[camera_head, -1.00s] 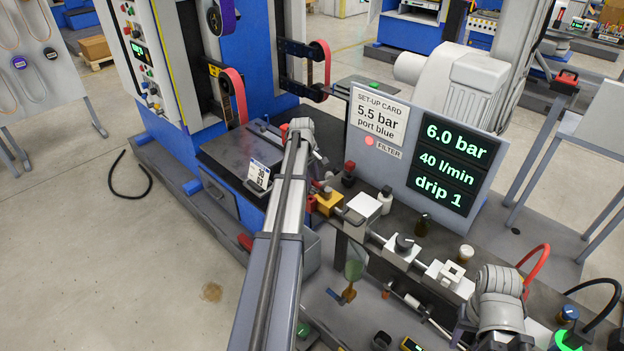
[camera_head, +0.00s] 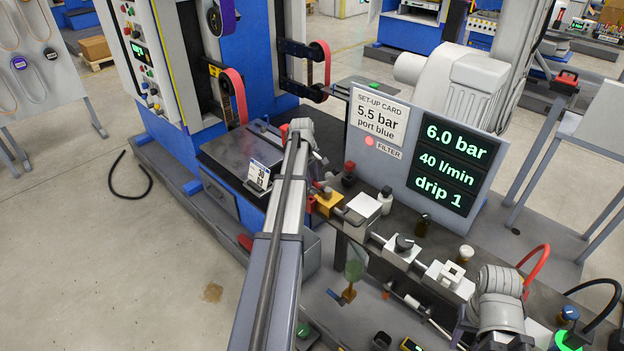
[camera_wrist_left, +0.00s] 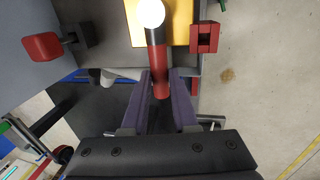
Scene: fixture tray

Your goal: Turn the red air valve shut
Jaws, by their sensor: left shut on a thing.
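The red air valve has a yellow block (camera_head: 328,203) at the left end of the bench's row of units in the head view. In the left wrist view its red handle (camera_wrist_left: 160,75) points down from a dark collar in front of the yellow block (camera_wrist_left: 178,22). My left gripper (camera_wrist_left: 160,82) has its two fingers on either side of the red handle and is shut on it. In the head view my left arm hides most of that gripper. My right gripper (camera_head: 466,326) is low at the right, and its jaws are not clear.
The display panel (camera_head: 446,163) reads 6.0 bar, 40 l/min and drip 1. The set-up card (camera_head: 379,118) reads 5.5 bar, port blue. Right of the valve stand a white-topped unit (camera_head: 364,206) and a black knob (camera_head: 404,243). A red clip (camera_wrist_left: 205,37) is close to the handle.

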